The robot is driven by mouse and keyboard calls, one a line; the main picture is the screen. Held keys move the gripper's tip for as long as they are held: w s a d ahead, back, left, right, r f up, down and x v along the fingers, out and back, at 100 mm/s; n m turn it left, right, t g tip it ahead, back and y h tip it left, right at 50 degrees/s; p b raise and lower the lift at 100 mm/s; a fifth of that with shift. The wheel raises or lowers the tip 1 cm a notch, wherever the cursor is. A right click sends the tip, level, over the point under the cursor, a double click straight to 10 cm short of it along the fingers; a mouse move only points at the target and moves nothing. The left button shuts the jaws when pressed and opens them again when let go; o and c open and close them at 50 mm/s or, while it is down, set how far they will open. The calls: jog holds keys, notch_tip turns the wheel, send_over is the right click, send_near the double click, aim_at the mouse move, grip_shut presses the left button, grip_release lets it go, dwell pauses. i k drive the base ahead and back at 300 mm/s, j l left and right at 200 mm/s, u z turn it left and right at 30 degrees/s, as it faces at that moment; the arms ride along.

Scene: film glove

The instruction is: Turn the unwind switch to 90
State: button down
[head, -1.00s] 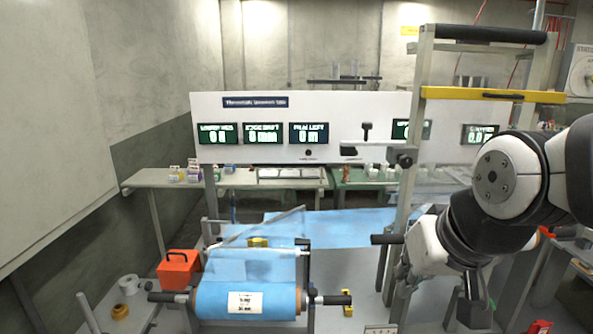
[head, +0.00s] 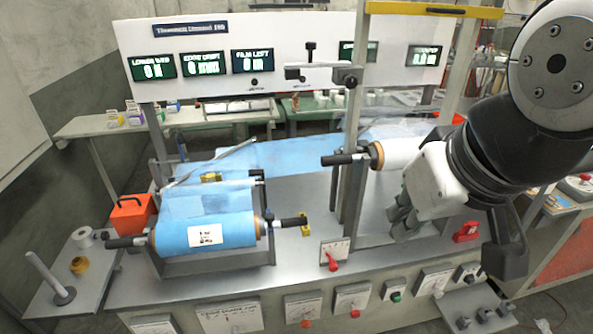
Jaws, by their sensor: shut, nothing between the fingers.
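A small plate with a red lever switch (head: 332,258) stands on the deck right of the blue film roll (head: 205,235). A row of dial plates lines the machine's front, among them one with an orange-red knob (head: 304,310), one with a red knob (head: 352,301) and one with a green button (head: 394,291). Their labels are too small to read, so I cannot tell which is the unwind switch or its angle. My gripper (head: 401,229) is shut and empty above the deck, right of the red lever switch and apart from it.
A metal upright (head: 349,200) stands between the film roll and my gripper. A white roller (head: 400,153) lies behind my gripper. A red block (head: 466,232) sits to its right. An orange box (head: 131,216) and a vertical peg (head: 48,275) are at left.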

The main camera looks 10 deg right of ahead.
aim_at(355, 313)
jog(key=i+j+z, duration=0.1)
jog(key=z, duration=0.4)
jog(key=j+u, duration=0.35)
jog(key=j, duration=1)
jog(key=i, duration=0.05)
